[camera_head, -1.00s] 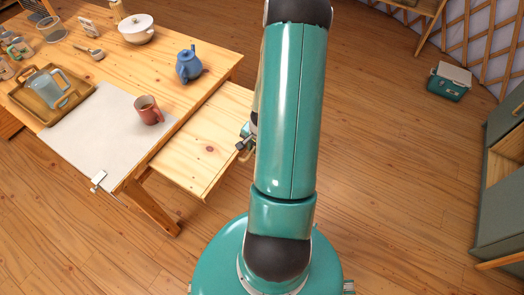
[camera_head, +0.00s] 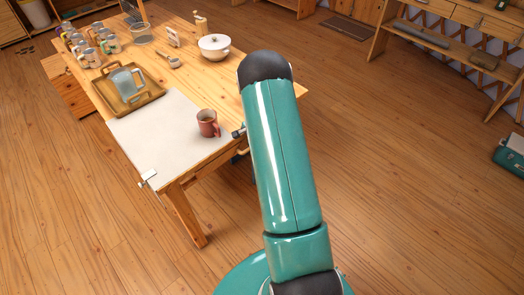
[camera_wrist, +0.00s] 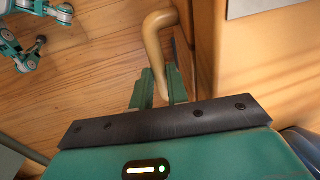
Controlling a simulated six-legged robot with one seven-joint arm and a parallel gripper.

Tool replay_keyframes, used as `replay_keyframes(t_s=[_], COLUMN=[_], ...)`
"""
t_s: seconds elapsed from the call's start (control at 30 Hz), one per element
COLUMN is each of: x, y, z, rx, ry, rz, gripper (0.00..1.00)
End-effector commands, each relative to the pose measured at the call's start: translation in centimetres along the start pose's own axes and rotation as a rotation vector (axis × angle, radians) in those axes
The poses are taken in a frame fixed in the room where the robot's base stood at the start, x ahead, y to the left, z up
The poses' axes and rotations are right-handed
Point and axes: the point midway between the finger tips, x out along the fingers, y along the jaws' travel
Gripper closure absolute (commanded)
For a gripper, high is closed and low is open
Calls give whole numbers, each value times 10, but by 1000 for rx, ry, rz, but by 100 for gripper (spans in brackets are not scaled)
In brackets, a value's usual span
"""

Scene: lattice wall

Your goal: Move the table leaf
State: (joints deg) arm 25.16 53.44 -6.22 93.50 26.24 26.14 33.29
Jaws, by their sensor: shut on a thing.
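The wooden table (camera_head: 190,33) stands at the left and middle in the head view. Its leaf does not show clearly there: no pale board sticks out past the table's right side, and my arm covers part of that edge. In the wrist view a curved wooden handle (camera_wrist: 158,45) lies between the fingers of my gripper (camera_wrist: 160,82), which is shut on it. The handle is close beside the table's wooden edge (camera_wrist: 245,55). In the head view my gripper is mostly hidden behind my arm, near the table's right edge.
A red mug (camera_head: 207,122) stands on the white cloth (camera_head: 160,135) near the edge. Shelves stand at the upper right. The floor in front is clear.

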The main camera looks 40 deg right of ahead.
Motion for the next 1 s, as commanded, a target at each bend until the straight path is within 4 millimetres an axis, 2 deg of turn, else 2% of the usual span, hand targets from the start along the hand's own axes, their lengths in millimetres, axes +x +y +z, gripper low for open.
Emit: replay_keyframes(t_s=[0.13,0.47,0.5,0.53,0.83,1.0], x=[2,1,1,1,-1,-20], y=[-8,-12,-12,-12,-12,-12], z=[1,1,1,1,1,0], rx=[-2,-2,-2,-2,-2,-2], ry=[0,2,3,3,2,2], rz=[-2,-8,-9,-9,-7,-7], gripper=[100,100,78,75,75,75])
